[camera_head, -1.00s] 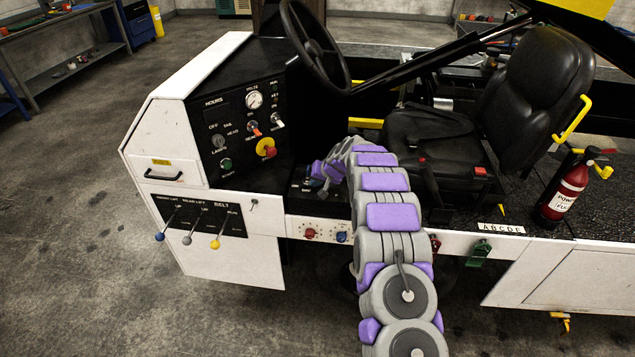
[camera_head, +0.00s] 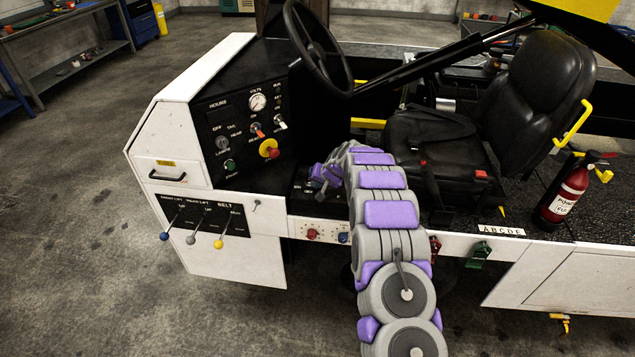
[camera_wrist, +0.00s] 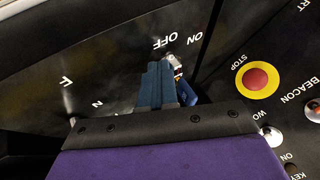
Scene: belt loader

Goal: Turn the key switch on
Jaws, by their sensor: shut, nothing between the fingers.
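In the wrist view, my gripper (camera_wrist: 165,82) is shut and empty, its blue-grey fingers pointing at a dark console panel. Just past the fingertips, beside the OFF and ON labels, is a small metal and coloured part (camera_wrist: 174,63), apparently the key switch. The fingers partly hide it, so I cannot tell its position or whether they touch it. A blue piece (camera_wrist: 186,92) shows right of the fingers; I cannot tell what it is. In the head view my gripper (camera_head: 318,185) is over the low console between dashboard and seat, and the switch cannot be made out.
A red stop button on a yellow disc (camera_wrist: 258,80) sits on the neighbouring dashboard, close right of my gripper; it also shows in the head view (camera_head: 269,149). The steering wheel (camera_head: 318,47) is above. The black seat (camera_head: 455,135) is right of my arm.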

